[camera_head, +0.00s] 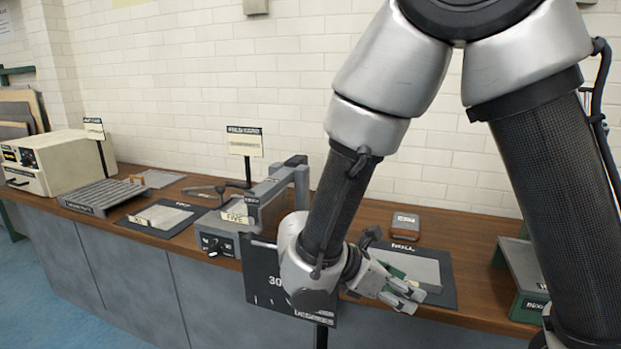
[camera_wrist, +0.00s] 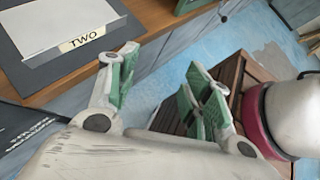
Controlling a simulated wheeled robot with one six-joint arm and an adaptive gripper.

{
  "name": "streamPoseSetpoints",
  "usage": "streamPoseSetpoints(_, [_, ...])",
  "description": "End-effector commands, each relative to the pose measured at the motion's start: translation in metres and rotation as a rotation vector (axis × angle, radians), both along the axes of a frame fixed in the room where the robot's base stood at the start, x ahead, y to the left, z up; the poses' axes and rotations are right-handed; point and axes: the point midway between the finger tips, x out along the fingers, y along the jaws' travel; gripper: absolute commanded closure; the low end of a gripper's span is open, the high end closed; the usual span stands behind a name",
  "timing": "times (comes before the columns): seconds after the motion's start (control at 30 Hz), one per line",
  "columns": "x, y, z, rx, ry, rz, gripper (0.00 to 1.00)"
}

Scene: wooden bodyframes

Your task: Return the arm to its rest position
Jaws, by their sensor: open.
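My arm reaches down across the right half of the head view, its forearm in front of the bench. My gripper (camera_head: 413,298) points right and slightly down near the bench's front edge, before a dark mat with a grey sheet (camera_head: 428,270). In the wrist view my gripper (camera_wrist: 160,76) shows two green-padded fingers spread apart with nothing between them. A dark mat with a pale sheet and a "TWO" label (camera_wrist: 82,41) lies at the upper left there, apart from the fingers.
The wooden bench (camera_head: 478,262) runs along a white brick wall. A grey press-like device (camera_head: 275,195) stands left of my forearm, and a dark sign (camera_head: 262,275) hangs at the front edge. A green-and-grey block (camera_head: 525,275) stands right. Blue floor lies before the bench.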

Motion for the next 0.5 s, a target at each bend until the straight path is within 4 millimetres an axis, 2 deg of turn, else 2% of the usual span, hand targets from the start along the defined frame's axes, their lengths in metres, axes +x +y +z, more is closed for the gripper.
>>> streamPoseSetpoints(0.03, [-0.005,-0.016,0.01,0.106,-0.057,-0.151,0.5])
streamPoseSetpoints(0.1, [-0.016,-0.035,0.022,0.252,-0.141,-0.378,0.5])
streamPoseSetpoints(0.3, [-0.039,-0.073,0.059,0.624,-0.363,-0.963,0.5])
streamPoseSetpoints(0.5, [-0.055,-0.111,0.107,0.95,-0.578,-1.37,0.5])
